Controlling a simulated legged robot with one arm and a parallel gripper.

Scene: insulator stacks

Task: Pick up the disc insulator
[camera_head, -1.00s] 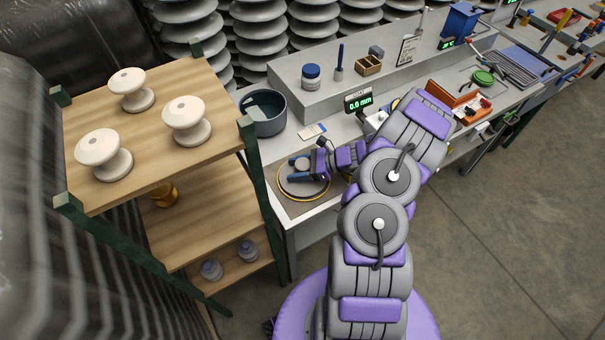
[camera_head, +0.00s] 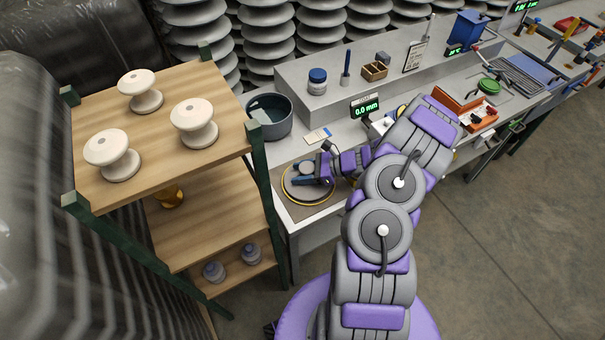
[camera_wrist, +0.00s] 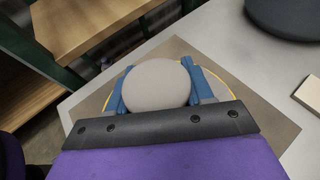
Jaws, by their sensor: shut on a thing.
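The disc insulator (camera_head: 306,168) sits near the front left of the bench, its round grey cap uppermost. In the wrist view its cap (camera_wrist: 156,84) fills the space between the two blue fingers. My gripper (camera_head: 304,175) reaches in from the right, low over the bench, and is shut on the cap with one finger on each side. A yellow-edged round outline shows around it on a brown mat (camera_head: 292,209). The lower part of the insulator is mostly hidden by my gripper; I cannot tell whether it is clear of the mat.
A dark bowl (camera_head: 268,118) stands behind, and a label card (camera_head: 318,135) lies nearby. A gauge display (camera_head: 365,107) reads 0.0 mm. A wooden shelf (camera_head: 160,165) with white spool insulators stands close on the left. An orange tray (camera_head: 466,112) lies to the right.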

